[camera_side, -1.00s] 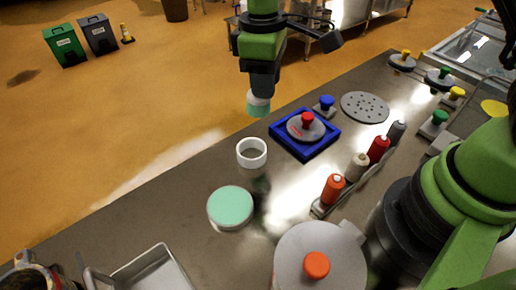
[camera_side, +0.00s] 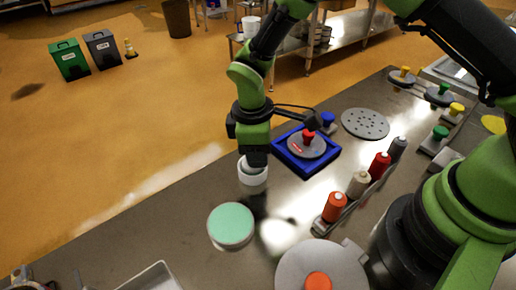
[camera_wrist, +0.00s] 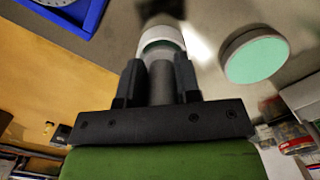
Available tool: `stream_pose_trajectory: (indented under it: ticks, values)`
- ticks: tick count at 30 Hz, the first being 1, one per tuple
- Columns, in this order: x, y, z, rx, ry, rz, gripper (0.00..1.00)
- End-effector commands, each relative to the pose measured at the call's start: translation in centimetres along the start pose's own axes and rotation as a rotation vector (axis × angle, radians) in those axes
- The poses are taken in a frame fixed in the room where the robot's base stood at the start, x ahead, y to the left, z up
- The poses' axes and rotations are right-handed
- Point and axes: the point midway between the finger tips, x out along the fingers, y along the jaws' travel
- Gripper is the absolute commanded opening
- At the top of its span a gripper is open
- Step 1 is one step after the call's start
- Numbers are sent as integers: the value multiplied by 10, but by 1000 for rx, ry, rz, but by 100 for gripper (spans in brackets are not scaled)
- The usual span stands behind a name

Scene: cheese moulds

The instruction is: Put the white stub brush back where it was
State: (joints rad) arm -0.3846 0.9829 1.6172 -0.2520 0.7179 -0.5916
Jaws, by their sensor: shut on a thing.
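My gripper (camera_side: 256,160) points down over the white ring (camera_side: 253,180) on the steel bench. In the wrist view my gripper (camera_wrist: 159,80) is shut on a stubby grey-looking cylinder (camera_wrist: 162,84), which I take to be the white stub brush. The white ring (camera_wrist: 160,38) lies just beyond its end. The side view hides most of the brush, and I cannot tell whether its end is inside the ring or only above it.
A white round mould with a mint-green top (camera_side: 231,223) stands close by. Behind are a blue tray (camera_side: 288,153) with a red-knobbed disc and a perforated plate (camera_side: 365,123). A rack to the right holds several coloured bottles (camera_side: 358,184). A grey lid (camera_side: 300,265) stands in front.

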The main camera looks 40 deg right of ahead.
Motion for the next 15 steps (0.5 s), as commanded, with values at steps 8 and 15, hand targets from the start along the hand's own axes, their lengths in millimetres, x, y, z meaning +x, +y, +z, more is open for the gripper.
stream_pose_trajectory:
  ticks: [8,15]
  values:
    - [3,0,0,0,0,0,42]
    - [3,0,0,0,0,0,56]
